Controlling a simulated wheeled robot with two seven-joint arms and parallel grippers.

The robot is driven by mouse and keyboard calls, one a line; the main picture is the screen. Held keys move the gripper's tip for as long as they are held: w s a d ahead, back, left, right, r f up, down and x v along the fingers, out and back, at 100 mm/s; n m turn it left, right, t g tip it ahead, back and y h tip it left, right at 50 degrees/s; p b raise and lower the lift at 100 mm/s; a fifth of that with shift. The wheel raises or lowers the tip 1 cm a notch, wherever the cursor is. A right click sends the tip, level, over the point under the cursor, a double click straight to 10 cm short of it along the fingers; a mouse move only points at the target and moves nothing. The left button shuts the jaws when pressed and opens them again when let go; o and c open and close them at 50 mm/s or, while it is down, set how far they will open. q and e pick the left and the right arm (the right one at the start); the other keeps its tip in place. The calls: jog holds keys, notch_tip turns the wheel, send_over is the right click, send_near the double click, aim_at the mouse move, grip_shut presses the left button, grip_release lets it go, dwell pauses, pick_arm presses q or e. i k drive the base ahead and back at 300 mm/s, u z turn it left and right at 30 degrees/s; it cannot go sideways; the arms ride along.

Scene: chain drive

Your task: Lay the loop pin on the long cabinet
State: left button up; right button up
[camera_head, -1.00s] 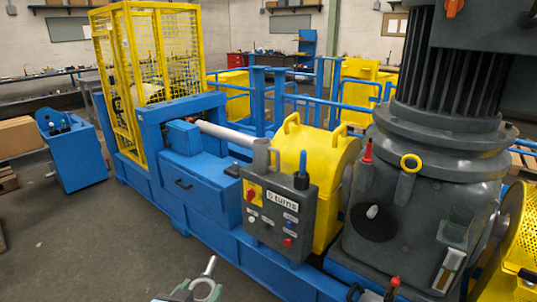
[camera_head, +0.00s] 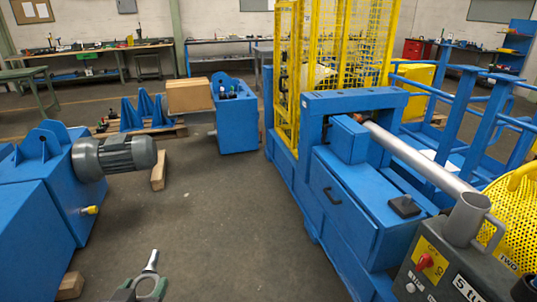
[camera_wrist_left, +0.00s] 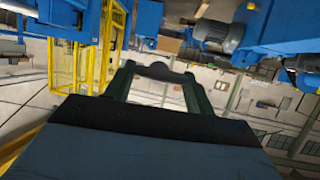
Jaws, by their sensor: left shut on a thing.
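The loop pin (camera_head: 152,262), a pale metal rod with a ring at its lower end, shows at the bottom of the head view. My left gripper (camera_head: 146,287), dark green-grey, is shut on it, above the floor; the frame edge cuts off most of the gripper. In the left wrist view my left gripper's fingers (camera_wrist_left: 160,80) reach forward from the dark wrist; the pin is not clear there. A long blue cabinet-like machine body (camera_head: 345,205) with a drawer handle stands to the right, apart from the pin. I cannot tell surely whether it is the long cabinet. My right gripper is not in view.
Blue housings with a grey motor (camera_head: 115,157) stand at left. A blue cabinet (camera_head: 236,118) and a cardboard box (camera_head: 190,95) are behind. A yellow cage (camera_head: 335,60) and a grey control box (camera_head: 450,275) stand at right. The middle floor is clear.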

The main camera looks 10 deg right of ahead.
aim_at(361, 178)
jog(key=u, duration=0.1)
jog(key=i, duration=1.7)
jog(key=z, duration=0.8)
jog(key=i, duration=1.15)
jog(key=z, duration=1.5)
jog(key=i, duration=0.4)
jog(key=z, duration=0.4)
